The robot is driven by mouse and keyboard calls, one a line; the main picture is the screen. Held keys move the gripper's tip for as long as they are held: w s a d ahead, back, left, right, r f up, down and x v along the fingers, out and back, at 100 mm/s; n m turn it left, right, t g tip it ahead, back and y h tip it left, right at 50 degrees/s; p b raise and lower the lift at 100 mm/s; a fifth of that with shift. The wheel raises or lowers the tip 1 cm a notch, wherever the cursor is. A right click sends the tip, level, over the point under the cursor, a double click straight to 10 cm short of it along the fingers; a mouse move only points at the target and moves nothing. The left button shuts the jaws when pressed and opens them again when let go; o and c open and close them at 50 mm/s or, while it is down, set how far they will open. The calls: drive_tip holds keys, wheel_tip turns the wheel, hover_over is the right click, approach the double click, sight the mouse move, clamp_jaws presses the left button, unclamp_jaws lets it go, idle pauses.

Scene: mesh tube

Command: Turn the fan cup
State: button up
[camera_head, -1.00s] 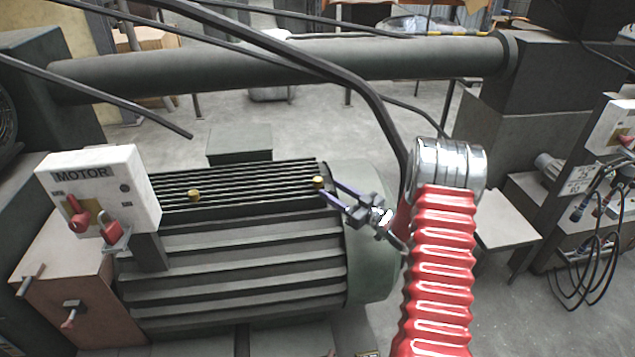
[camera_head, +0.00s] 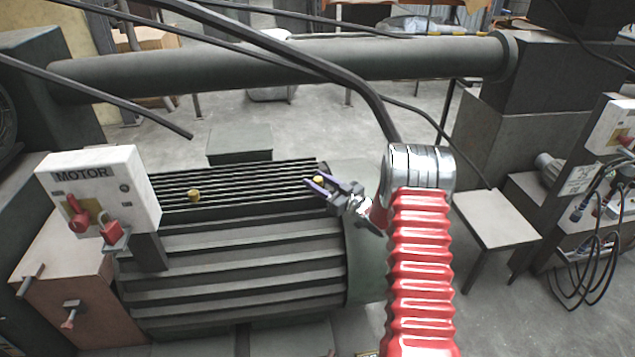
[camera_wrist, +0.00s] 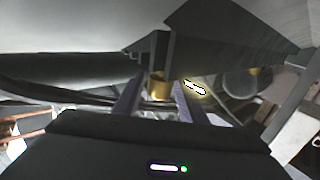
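A small brass cup (camera_head: 318,180) stands on the right end of the ribbed top of the large green motor (camera_head: 235,265). No label shows which part is the fan cup. My gripper (camera_head: 315,181) is at this brass cup, with its purple fingers spread on either side of it. In the wrist view the brass cup (camera_wrist: 159,87) sits between the two fingertips (camera_wrist: 158,84). Narrow gaps show beside it, so the fingers look open and not closed on it. A second brass cup (camera_head: 194,195) stands further left on the motor top, apart from my gripper.
A white MOTOR switch box (camera_head: 98,195) with red handles stands at the left. A thick dark pipe (camera_head: 290,66) runs across behind the motor. A black cable (camera_head: 365,90) hangs down close to my arm. A small grey table (camera_head: 497,219) stands at the right.

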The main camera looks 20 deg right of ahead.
drive_tip(key=c, duration=0.8)
drive_tip(key=shift+c, duration=0.2)
drive_tip(key=shift+m+t+h, duration=0.4)
drive_tip(key=shift+m+h, duration=0.2)
drive_tip(key=shift+h, duration=0.3)
drive_tip(key=shift+m+t+h, duration=0.4)
drive_tip(key=shift+m+h, duration=1.2)
drive_tip(key=shift+h, duration=0.9)
drive_tip(key=shift+m+g+h, duration=0.3)
drive_tip(key=shift+m+h, duration=0.85)
drive_tip(key=shift+h, duration=0.6)
drive_tip(key=shift+m+g+h, duration=0.3)
drive_tip(key=shift+m+h, duration=0.85)
drive_tip(key=shift+h, duration=0.6)
drive_tip(key=shift+m+g+h, duration=1.8)
drive_tip(key=shift+m+h, duration=0.5)
drive_tip(key=shift+h, duration=0.6)
drive_tip(key=shift+d+m+g+h, duration=0.1)
drive_tip(key=shift+m+g+h, duration=1.55)
drive_tip(key=shift+g, duration=0.45)
drive_tip(key=shift+r+g, duration=0.1)
drive_tip(key=shift+g, duration=0.2)
drive_tip(key=o, duration=1)
